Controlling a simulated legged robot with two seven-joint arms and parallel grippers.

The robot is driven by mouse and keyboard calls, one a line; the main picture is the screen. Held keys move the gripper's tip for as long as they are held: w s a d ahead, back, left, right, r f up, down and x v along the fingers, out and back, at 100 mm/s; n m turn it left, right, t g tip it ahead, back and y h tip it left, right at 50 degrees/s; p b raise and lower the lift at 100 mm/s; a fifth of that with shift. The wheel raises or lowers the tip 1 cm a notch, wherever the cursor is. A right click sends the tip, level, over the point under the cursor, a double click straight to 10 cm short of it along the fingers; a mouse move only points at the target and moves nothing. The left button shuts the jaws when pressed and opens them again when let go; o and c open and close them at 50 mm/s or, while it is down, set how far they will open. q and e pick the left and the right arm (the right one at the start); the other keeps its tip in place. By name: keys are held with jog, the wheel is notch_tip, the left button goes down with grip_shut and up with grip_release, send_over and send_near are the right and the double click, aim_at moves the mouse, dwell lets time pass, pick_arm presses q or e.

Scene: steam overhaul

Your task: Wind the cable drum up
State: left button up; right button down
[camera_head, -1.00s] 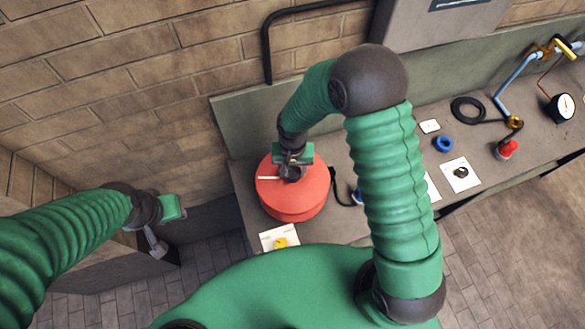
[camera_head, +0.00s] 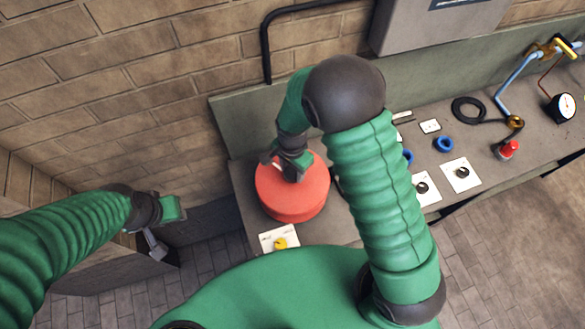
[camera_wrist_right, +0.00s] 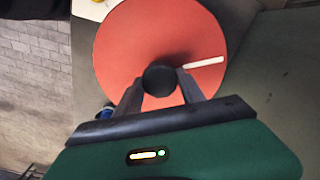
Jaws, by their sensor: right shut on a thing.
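The red cable drum (camera_head: 294,199) stands on the bench at its left end, and its round top also fills the upper middle of the right wrist view (camera_wrist_right: 130,50). A black round knob (camera_wrist_right: 159,78) stands up from the drum's top, with a pale strip (camera_wrist_right: 204,62) on the drum beside it. My right gripper (camera_wrist_right: 160,82) is over the drum with its two fingers shut on the knob.
A white plate with a yellow knob (camera_head: 280,243) lies just in front of the drum. To the right are white plates with black knobs (camera_head: 461,173), blue rings (camera_head: 443,144), a red button (camera_head: 508,149) and a gauge (camera_head: 562,107). A grey box (camera_head: 435,25) hangs above.

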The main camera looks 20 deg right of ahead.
jog(key=m+p, duration=0.1)
jog(key=m, duration=0.2)
jog(key=m+p, duration=0.1)
jog(key=m, duration=0.1)
jog(key=shift+w+r+m, duration=0.15)
jog(key=shift+m, duration=0.25)
dwell(0.4)
jog(key=c, duration=0.7)
grip_release()
jog(key=shift+a, duration=0.1)
notch_tip(320, 180, up, 17)
jog(key=b, duration=0.2)
jog(key=shift+f, duration=0.2)
jog(key=shift+f, duration=0.1)
